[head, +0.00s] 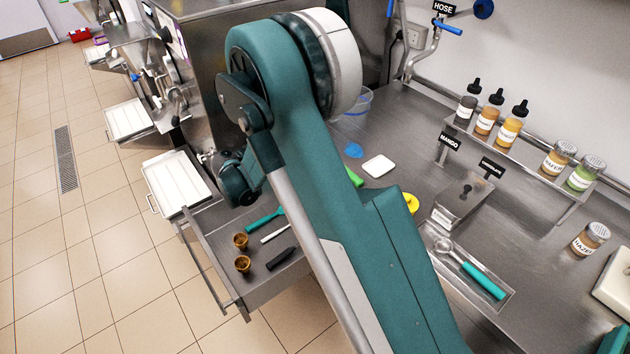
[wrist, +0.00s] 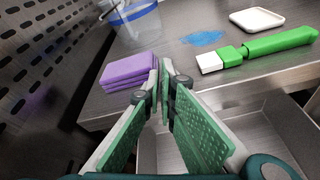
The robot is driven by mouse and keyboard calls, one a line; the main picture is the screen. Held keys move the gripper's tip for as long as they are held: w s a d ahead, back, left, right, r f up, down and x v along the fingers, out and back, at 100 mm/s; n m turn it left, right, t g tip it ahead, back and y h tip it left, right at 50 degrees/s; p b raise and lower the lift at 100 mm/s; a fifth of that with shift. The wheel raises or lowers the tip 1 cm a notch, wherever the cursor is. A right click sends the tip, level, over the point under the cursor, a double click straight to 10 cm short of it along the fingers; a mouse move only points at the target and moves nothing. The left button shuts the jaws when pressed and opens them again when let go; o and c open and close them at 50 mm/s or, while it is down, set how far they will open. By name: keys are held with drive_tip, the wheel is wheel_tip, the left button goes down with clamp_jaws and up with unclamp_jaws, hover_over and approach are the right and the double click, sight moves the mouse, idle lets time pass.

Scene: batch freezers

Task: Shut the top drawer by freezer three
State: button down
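An open steel drawer (head: 262,292) juts out from under the steel counter in the head view. It holds two brown cups, a teal-handled tool, a white stick and a black item. Its front bar and handle face the tiled floor at the lower left. Part of a steel drawer interior (wrist: 280,135) shows below the counter edge in the wrist view. My gripper (wrist: 161,75) has its fingertips almost together, with nothing seen between them, in front of the counter edge. My arm hides part of the drawer, and I cannot make out my fingers in the head view.
Steel freezers (head: 205,75) with white trays (head: 178,182) stand at the left. In the wrist view, purple sponges (wrist: 130,70), a green-handled scraper (wrist: 275,42) and a white dish (wrist: 257,19) lie on the counter. The floor (head: 130,280) left of the drawer is clear.

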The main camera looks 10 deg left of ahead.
drive_tip(key=a+f+n+b, duration=0.1)
drive_tip(key=a+f, duration=0.1)
drive_tip(key=f, duration=0.5)
drive_tip(key=s+a+f+n+b, duration=0.1)
drive_tip(key=a+f, duration=0.2)
drive_tip(key=f, duration=0.4)
drive_tip(key=s+a+f+n+b, duration=0.1)
drive_tip(key=a+f, duration=0.1)
drive_tip(key=f, duration=0.5)
drive_tip(key=shift+s+a+f, duration=0.15)
drive_tip(key=shift+a+f, duration=0.05)
drive_tip(key=shift+f, duration=0.05)
drive_tip(key=shift+s+d+r+n+b, duration=0.15)
drive_tip(key=shift+d+n+b, duration=0.1)
drive_tip(key=shift+n+b, duration=0.1)
drive_tip(key=shift+a+f, duration=0.1)
drive_tip(key=shift+f, duration=0.2)
drive_tip(key=shift+r, duration=0.15)
drive_tip(key=shift+d, duration=0.2)
